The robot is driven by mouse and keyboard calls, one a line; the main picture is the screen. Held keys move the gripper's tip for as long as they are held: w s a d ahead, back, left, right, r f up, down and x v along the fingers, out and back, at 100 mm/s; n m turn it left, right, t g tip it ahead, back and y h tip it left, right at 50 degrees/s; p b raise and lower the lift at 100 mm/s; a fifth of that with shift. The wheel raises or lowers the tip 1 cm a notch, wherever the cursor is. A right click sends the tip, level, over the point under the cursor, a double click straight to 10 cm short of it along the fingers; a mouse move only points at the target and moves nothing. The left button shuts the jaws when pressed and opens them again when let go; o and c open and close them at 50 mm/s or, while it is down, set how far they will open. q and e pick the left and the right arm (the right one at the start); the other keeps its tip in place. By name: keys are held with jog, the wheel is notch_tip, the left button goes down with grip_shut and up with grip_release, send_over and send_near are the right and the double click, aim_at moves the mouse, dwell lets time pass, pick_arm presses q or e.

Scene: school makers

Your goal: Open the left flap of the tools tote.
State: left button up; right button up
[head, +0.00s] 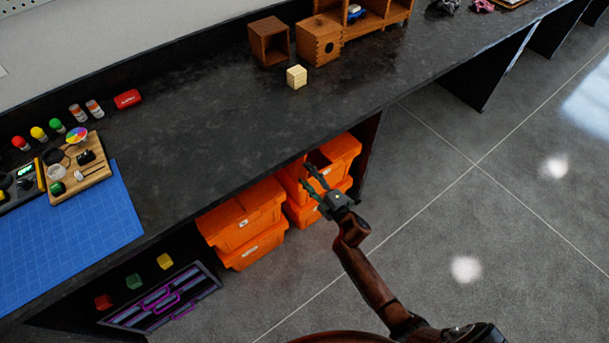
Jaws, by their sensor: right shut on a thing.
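Several orange totes are stacked in pairs under the dark bench. The upper tote of the right stack (341,149) has a dark gap in its top, so its lid is partly open. My right gripper (307,175) is at the left part of this tote's top, shut on its left flap (291,174). The fingers and the small picture hide the exact contact. No label that I can read shows on the totes. My left gripper is out of view.
The bench top (200,135) overhangs the totes. Another tote stack (243,218) stands just left of my gripper, and a bench side panel (369,155) to its right. A purple-handled organizer (165,297) is at lower left. The grey floor in front is clear.

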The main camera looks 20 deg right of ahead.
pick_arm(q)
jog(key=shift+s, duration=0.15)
pick_arm(e)
jog(key=shift+s+a+n, duration=0.1)
jog(key=shift+a+n, duration=0.1)
jog(key=shift+n, duration=0.1)
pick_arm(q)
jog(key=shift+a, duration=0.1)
pick_arm(e)
jog(key=o, duration=1.7)
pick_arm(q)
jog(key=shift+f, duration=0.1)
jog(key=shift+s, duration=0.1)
pick_arm(e)
jog(key=shift+s, duration=0.1)
jog(key=s, duration=0.3)
jog(key=s+d, duration=0.1)
jog(key=s, duration=0.3)
jog(key=s+d, duration=0.1)
jog(key=s, duration=0.3)
jog(key=shift+s+d, duration=0.15)
jog(key=shift+s, duration=0.1)
